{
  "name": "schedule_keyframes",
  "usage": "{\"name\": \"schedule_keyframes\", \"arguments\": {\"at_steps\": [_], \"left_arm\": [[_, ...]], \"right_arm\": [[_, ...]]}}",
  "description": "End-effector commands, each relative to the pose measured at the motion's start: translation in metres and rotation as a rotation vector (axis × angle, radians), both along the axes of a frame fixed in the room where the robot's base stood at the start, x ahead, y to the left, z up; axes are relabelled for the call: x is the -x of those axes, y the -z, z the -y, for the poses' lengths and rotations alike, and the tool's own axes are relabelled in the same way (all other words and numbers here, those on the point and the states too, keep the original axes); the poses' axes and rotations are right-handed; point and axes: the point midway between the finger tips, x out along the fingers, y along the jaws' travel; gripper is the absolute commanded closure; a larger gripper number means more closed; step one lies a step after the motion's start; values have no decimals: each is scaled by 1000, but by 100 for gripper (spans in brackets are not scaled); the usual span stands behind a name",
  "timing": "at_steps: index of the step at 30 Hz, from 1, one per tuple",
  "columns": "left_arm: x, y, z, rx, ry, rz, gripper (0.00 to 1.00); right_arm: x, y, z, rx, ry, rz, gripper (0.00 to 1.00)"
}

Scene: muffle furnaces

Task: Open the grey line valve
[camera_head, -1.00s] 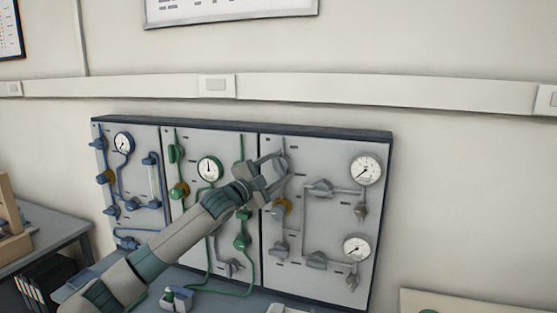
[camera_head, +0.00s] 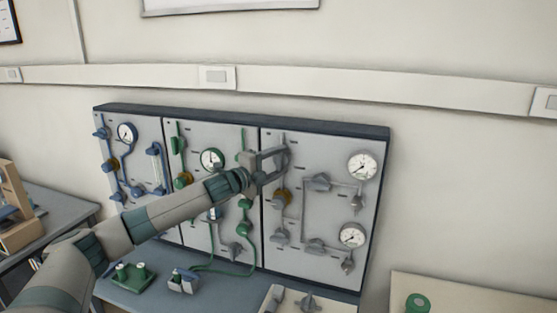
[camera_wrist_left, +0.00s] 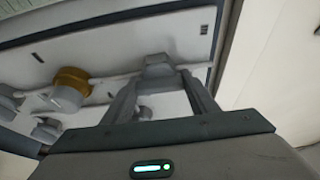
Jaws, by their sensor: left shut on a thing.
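The grey line runs on the right-hand panel (camera_head: 335,225). Its grey valve handle (camera_wrist_left: 158,68) is at the panel's upper left and sits between the fingers in the left wrist view. My left gripper (camera_head: 278,160) reaches in from the left and is shut on this handle, fingers on either side of it. In the head view the gripper largely hides the handle. A brass-coloured fitting (camera_head: 283,198) sits just below on the same line and also shows in the left wrist view (camera_wrist_left: 72,85). My right gripper is out of view.
More grey valves (camera_head: 318,182) and two round gauges (camera_head: 362,166) are right of my gripper. The green-line panel (camera_head: 213,135) and blue-line panel (camera_head: 128,180) stand to the left, partly behind my arm. Small parts stand on the bench (camera_head: 225,289) below.

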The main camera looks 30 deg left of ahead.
Motion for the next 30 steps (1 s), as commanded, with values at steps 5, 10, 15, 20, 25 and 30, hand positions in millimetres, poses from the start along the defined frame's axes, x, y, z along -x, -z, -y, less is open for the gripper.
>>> {"name": "schedule_keyframes", "arguments": {"at_steps": [5, 10, 15, 20, 25, 30], "left_arm": [[0, 1, 1, -3, 2, -1, 69], [0, 1, 1, -2, 2, -1, 28], [0, 1, 1, -1, 1, 0, 28], [2, 1, 0, -1, 1, 0, 28], [11, 4, -2, -2, 0, -1, 28], [30, 5, -4, -4, 1, -1, 28]], "right_arm": [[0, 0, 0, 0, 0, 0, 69], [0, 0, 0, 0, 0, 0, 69], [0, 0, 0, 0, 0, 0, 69], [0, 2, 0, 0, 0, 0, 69], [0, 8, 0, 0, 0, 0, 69], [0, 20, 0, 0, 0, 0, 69]]}}
